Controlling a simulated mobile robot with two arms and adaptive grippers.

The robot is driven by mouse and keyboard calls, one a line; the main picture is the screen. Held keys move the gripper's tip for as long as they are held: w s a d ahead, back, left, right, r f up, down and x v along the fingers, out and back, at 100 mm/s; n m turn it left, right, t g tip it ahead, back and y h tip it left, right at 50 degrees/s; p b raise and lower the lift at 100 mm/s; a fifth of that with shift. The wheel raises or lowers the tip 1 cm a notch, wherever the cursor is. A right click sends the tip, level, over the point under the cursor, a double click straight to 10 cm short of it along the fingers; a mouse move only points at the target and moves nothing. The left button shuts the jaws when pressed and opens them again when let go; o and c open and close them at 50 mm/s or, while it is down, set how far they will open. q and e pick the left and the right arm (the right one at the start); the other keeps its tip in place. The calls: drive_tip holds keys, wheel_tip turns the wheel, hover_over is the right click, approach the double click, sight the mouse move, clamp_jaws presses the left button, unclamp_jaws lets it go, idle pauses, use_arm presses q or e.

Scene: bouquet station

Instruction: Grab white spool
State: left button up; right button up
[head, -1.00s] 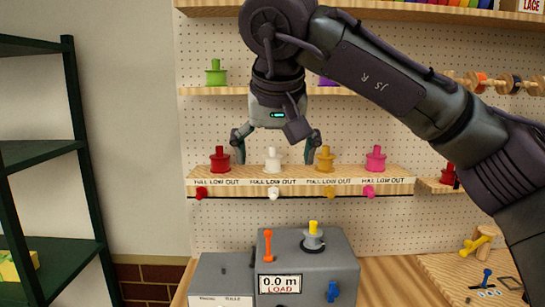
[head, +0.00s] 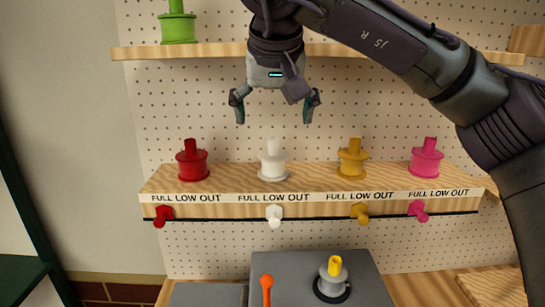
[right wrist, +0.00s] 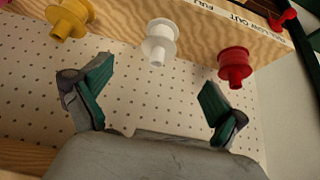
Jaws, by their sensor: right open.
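The white spool (head: 273,160) stands upright on the wooden shelf between the red spool (head: 192,161) and the yellow spool (head: 352,159). My right gripper (head: 275,112) is open and empty, pointing down above the white spool and apart from it. In the right wrist view the white spool (right wrist: 159,43) shows beyond the open fingers (right wrist: 156,97), roughly midway between them, with the red spool (right wrist: 234,66) to the right and the yellow spool (right wrist: 70,17) to the left. My left gripper is not in view.
A pink spool (head: 426,158) stands farther right on the same wooden shelf (head: 230,180). Coloured pegs, including a white peg (head: 274,216), stick out below its label strip. A green spool (head: 178,25) sits on the upper shelf. A grey machine (head: 300,271) stands below.

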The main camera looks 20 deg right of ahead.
sight(273, 154)
drive_tip(key=p+x, duration=0.1)
drive_tip(key=x, duration=0.5)
drive_tip(key=shift+f, duration=0.1)
drive_tip(key=shift+w+d+f, duration=0.1)
drive_tip(key=shift+w+f, duration=0.2)
drive_tip(key=shift+f, duration=0.2)
drive_tip(key=shift+w+f+p, duration=0.2)
drive_tip(key=shift+f+p, duration=0.1)
drive_tip(key=shift+p, duration=0.15)
drive_tip(key=p+x, duration=0.1)
drive_tip(key=x, duration=0.2)
drive_tip(key=shift+w+d+f, duration=0.1)
drive_tip(key=shift+f, duration=0.15)
drive_tip(key=shift+w+f, duration=0.2)
drive_tip(key=shift+f, duration=0.1)
drive_tip(key=c, duration=1.2)
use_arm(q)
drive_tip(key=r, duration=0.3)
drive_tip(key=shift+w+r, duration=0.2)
use_arm(e)
drive_tip(key=shift+c, duration=0.2)
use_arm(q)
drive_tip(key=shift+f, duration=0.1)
use_arm(e)
drive_tip(key=shift+r, duration=0.15)
